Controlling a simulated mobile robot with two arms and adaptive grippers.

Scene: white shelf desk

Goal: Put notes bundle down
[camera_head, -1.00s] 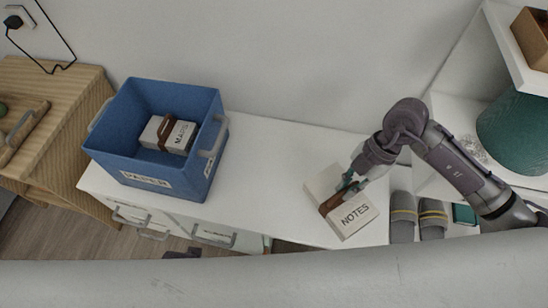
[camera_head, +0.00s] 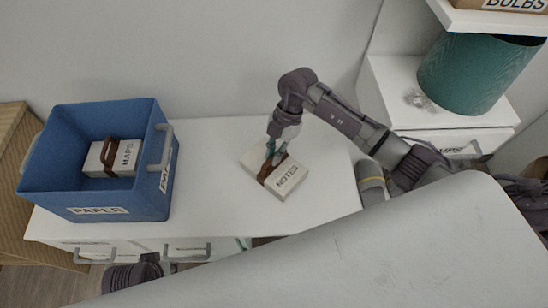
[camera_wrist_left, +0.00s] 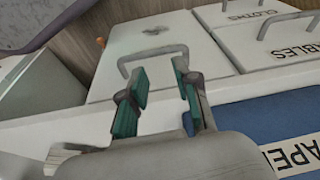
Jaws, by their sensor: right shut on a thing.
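The notes bundle (camera_head: 287,181) is a pale block labelled NOTES with a brown strap. In the head view it is at the right part of the white desk top (camera_head: 225,200). My right gripper (camera_head: 272,158) is shut on its brown strap from above. I cannot tell whether the bundle touches the desk or hangs just over it. My left gripper (camera_wrist_left: 163,98) is open and empty in the left wrist view, in front of a white drawer with a grey handle.
A blue bin (camera_head: 112,203) labelled PAPER stands at the desk's left, with a MAPS bundle (camera_head: 124,156) inside. A green bin (camera_head: 478,75) stands on the right shelf. The desk between blue bin and notes bundle is clear.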

